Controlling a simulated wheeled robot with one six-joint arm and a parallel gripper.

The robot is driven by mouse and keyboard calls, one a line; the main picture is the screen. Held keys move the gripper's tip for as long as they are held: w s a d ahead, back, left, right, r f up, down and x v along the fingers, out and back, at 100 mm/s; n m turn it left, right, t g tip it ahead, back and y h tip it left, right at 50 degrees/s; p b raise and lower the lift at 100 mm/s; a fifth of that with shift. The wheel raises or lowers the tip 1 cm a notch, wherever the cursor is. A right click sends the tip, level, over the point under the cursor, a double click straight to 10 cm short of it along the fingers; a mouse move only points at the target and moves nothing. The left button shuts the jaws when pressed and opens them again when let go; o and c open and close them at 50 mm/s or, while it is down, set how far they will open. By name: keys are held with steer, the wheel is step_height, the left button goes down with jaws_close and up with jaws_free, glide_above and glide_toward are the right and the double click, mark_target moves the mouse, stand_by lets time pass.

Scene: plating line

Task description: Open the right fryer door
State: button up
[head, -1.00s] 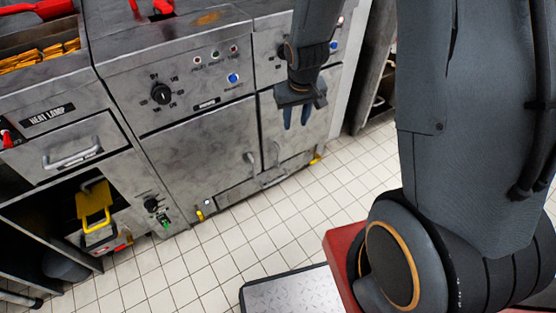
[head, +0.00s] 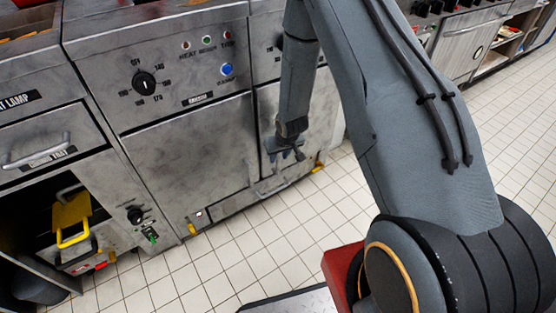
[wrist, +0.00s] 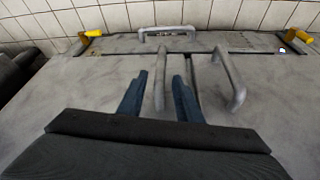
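The right fryer door (head: 318,115) is a grey metal panel, shut, partly hidden behind my arm in the head view. In the wrist view, where the floor is at the top, it is the left panel (wrist: 85,88). Its upright bar handle (wrist: 160,85) appears between my fingertips. My gripper (head: 286,153) is in front of this door, low down. In the wrist view my gripper (wrist: 160,90) has its two blue fingers apart, one each side of the handle. I cannot tell how deep the handle sits between them, and no contact is clear.
The left fryer door (head: 190,150) is shut, its handle (wrist: 230,80) close beside my right-hand finger in the wrist view. A horizontal handle (wrist: 166,32) is on a low panel below the doors. Yellow latches (head: 318,168) sit near the floor. Tiled floor (head: 240,260) in front is clear.

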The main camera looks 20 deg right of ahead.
steer(key=shift+x, duration=1.25)
jaws_close()
